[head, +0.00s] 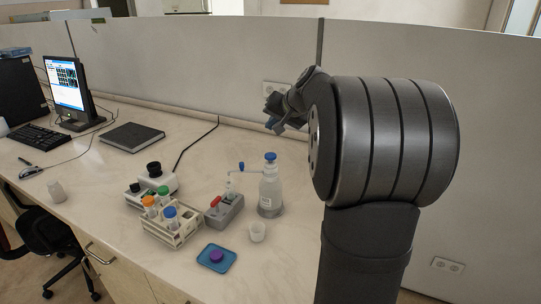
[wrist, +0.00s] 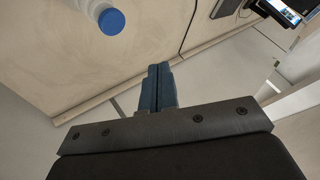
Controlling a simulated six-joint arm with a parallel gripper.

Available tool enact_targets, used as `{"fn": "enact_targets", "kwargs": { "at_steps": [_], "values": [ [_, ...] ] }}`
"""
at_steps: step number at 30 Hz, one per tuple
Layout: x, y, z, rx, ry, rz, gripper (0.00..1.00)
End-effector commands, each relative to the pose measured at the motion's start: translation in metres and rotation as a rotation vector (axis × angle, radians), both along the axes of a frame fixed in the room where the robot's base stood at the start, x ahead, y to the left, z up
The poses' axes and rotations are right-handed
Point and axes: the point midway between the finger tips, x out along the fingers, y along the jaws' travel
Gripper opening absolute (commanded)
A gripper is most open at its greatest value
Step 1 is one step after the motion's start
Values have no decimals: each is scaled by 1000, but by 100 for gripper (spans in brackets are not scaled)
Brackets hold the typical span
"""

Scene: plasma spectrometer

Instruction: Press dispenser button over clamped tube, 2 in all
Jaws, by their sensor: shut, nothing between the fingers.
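The dispenser bottle (head: 270,192) stands upright on the bench, with a blue button (head: 270,156) on top and a thin spout reaching left. In the wrist view the blue button (wrist: 111,20) shows at the top left. A clear tube (head: 229,188) stands upright in a grey clamp block (head: 228,211) with a red lever, below the spout's end. Any liquid in the tube is too small to tell. My gripper (head: 272,122) is in the air above and behind the bottle, apart from it. Its blue fingers (wrist: 158,85) are together and empty.
A white rack (head: 174,236) with colour-capped tubes is left of the clamp. A black-topped device (head: 155,180), notebook (head: 132,136) and monitor (head: 68,85) stand further left. A partition backs the bench.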

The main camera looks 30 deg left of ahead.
Motion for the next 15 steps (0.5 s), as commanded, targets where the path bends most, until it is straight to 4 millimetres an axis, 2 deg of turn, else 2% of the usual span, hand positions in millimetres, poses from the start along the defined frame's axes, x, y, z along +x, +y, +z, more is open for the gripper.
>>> {"fn": "enact_targets", "kwargs": {
  "at_steps": [9,15],
  "values": [
    [0,0,-46,-2,2,-1,0],
    [0,0,-63,-1,1,0,0]
  ]
}}
